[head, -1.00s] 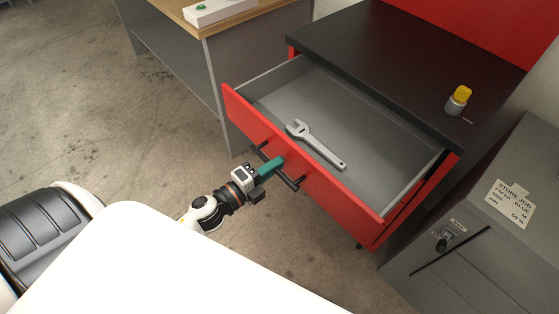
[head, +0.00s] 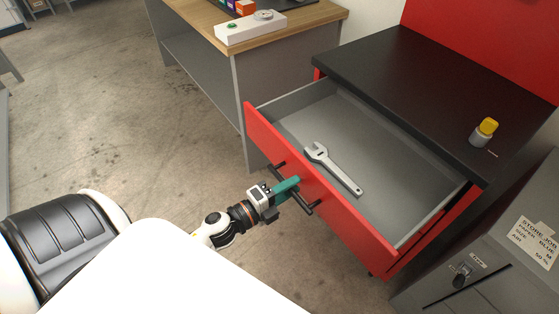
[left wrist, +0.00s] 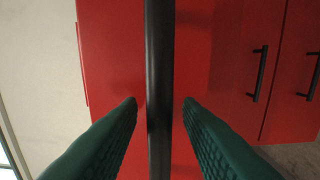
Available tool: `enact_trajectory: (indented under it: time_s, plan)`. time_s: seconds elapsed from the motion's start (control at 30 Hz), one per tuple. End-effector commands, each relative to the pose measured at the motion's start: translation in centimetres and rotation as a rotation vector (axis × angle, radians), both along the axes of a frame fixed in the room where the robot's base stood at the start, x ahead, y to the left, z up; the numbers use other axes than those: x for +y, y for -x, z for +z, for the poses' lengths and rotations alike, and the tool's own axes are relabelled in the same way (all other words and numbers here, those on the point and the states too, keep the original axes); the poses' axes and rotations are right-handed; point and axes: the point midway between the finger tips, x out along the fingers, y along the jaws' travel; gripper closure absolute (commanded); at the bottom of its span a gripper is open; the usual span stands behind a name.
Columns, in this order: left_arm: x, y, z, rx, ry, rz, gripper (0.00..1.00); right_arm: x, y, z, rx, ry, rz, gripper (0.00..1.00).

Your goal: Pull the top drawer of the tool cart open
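The red tool cart (head: 420,75) has its top drawer (head: 345,222) pulled well out, showing a grey inside. A grey wrench (head: 332,168) lies in the drawer. The black bar handle (head: 306,207) is on the red front. My left gripper (head: 294,184), with green fingers, is at the middle of the handle. In the left wrist view the handle (left wrist: 159,60) runs between the two fingers (left wrist: 160,103), with a narrow gap on each side, so the gripper is open around the bar. My right gripper is not in view.
A yellow-capped bottle (head: 484,132) stands on the cart's black top. A grey cabinet (head: 505,262) is close on the right. A wooden-topped bench (head: 300,32) with a white box stands behind left. The floor left of the drawer is clear.

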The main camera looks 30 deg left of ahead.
Motion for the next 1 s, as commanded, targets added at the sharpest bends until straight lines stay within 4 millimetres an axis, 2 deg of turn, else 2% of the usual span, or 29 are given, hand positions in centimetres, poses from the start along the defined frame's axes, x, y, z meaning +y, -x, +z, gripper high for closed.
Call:
enact_trajectory:
  time_s: [0.13, 0.23, 0.5, 0.7, 0.83, 1.0]
  plan:
    - [0.1, 0.4, -0.1, 0.001, 0.001, 0.0, 0.68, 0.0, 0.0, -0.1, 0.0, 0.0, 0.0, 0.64]
    - [0.5, 1.6, -0.3, 0.003, 0.002, 0.0, 0.68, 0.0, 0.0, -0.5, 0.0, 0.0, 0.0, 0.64]
    - [2.5, 7.0, -0.3, 0.005, 0.001, 0.002, 0.68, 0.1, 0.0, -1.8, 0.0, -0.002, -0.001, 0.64]
    - [3.7, 10.1, -0.2, 0.003, 0.0, 0.002, 0.68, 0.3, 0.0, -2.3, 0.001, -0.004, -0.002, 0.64]
    - [4.0, 11.1, -0.1, 0.001, 0.0, 0.001, 0.68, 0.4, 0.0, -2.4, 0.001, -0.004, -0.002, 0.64]
    - [4.1, 11.3, 0.0, 0.0, -0.001, 0.001, 0.68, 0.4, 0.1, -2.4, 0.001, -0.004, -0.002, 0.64]
